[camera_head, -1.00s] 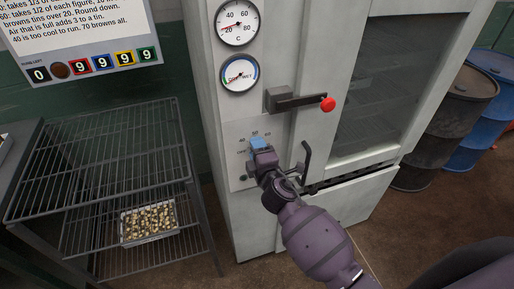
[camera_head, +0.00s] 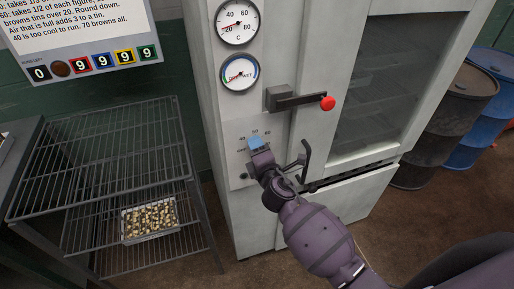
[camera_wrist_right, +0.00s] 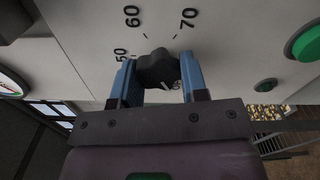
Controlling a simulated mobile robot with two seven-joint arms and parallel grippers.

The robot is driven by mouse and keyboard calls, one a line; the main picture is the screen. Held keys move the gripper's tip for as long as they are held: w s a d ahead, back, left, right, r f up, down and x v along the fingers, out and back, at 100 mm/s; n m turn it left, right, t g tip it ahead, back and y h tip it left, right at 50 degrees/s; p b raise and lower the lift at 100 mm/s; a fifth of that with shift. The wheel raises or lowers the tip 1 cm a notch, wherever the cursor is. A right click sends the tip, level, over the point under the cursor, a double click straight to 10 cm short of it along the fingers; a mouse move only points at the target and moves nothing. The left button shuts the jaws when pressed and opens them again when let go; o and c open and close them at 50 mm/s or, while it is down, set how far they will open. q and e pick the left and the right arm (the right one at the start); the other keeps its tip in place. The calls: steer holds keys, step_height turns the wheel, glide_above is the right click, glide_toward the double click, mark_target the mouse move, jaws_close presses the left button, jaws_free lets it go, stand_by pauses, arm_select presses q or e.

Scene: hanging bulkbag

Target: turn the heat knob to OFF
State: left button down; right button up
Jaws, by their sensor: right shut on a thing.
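The heat knob (camera_wrist_right: 155,68) is a dark, lobed knob on the pale panel of the cabinet. The numbers 50, 60 and 70 show around it in the right wrist view. Part of another label beside it is hidden by a finger. My right gripper (camera_wrist_right: 155,85) has its two blue fingers on either side of the knob, shut on it. In the head view the right gripper (camera_head: 257,144) is at the dial below the gauges and covers the knob. The knob's exact pointing cannot be told. My left gripper is not in view.
A door handle with a red end (camera_head: 327,103) juts out above the right arm. A dark hooked lever (camera_head: 304,157) stands close beside my wrist. A wire rack (camera_head: 110,125) holding a tray (camera_head: 150,238) is at left. Barrels (camera_head: 455,115) stand at right.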

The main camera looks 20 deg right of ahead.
steer(key=o, duration=0.9)
steer(key=s+b, duration=0.1)
steer(key=s, duration=0.9)
steer(key=shift+s+d, duration=0.15)
steer(key=shift+s, duration=0.25)
steer(key=s+d+f+m+g, duration=0.2)
steer(key=s+d+f+m, duration=0.1)
steer(key=s+f+m, duration=0.2)
steer(key=s+d+f+m+g, duration=0.2)
steer(key=s+d+f+m, duration=0.2)
steer(key=m, duration=0.4)
steer(key=s+d+f+m+g, duration=0.2)
steer(key=s+d+f+m, duration=0.1)
steer(key=s+f+m, duration=0.2)
steer(key=shift+s+d+f+m+h, duration=0.2)
steer(key=shift+s+m, duration=0.3)
steer(key=shift+s+d+f+m+h, duration=0.2)
steer(key=shift+s+m, duration=0.25)
steer(key=shift+m, duration=0.05)
